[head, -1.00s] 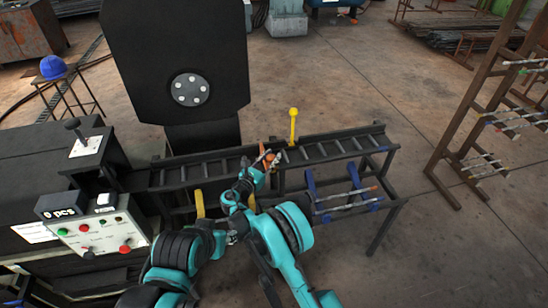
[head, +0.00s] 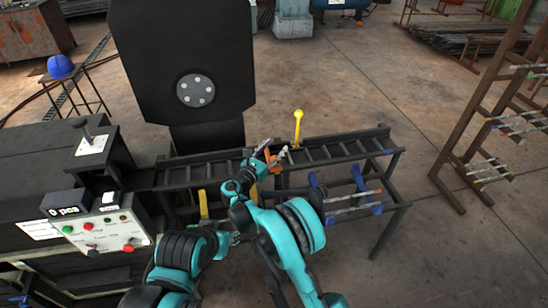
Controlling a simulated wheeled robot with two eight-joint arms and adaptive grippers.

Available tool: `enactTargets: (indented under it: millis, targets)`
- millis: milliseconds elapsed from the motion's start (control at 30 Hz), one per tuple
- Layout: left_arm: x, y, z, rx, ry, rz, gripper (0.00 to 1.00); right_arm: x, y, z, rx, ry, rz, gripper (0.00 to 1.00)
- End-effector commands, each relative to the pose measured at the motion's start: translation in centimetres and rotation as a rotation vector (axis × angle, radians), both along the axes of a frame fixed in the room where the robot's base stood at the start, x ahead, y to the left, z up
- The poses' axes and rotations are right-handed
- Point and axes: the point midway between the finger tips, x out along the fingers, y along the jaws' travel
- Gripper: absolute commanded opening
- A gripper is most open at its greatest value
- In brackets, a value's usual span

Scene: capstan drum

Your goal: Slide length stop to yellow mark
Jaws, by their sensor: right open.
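My right gripper (head: 275,153) is open, with its two pale fingertips apart over the near side of the dark roller table (head: 345,148). A small orange part (head: 275,166) shows just below and beside the fingers; I take it to be the length stop, but the arm hides much of it. I cannot tell whether the fingers touch it. A yellow upright post with a round top (head: 298,127) stands on the table to the right of the fingers. I cannot make out a separate yellow mark on the rail.
A large black plate with a bolted hub (head: 196,90) stands behind the table. A control box with buttons (head: 103,233) is at left. Blue brackets with rods (head: 356,197) are at the table's front right. A brown rack (head: 470,130) stands farther right, beyond open floor.

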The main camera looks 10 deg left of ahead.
Motion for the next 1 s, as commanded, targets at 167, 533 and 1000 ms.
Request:
enactTargets:
  millis: [167, 533, 1000]
  targets:
    - [0.0, 0.0, 0.0, 0.0, 0.0, 0.0, 0.4, 0.0, 0.1, 3.1, 0.0, 0.0, 0.001, 0.53]
    - [0.0, 0.0, 0.0, 0.0, 0.0, 0.0, 0.4, 0.0, 0.1, 4.5, 0.0, 0.0, 0.001, 0.53]
    - [0.0, 0.0, 0.0, 0.0, 0.0, 0.0, 0.4, -0.3, -4.5, 6.8, 0.191, 0.017, -0.047, 0.53]
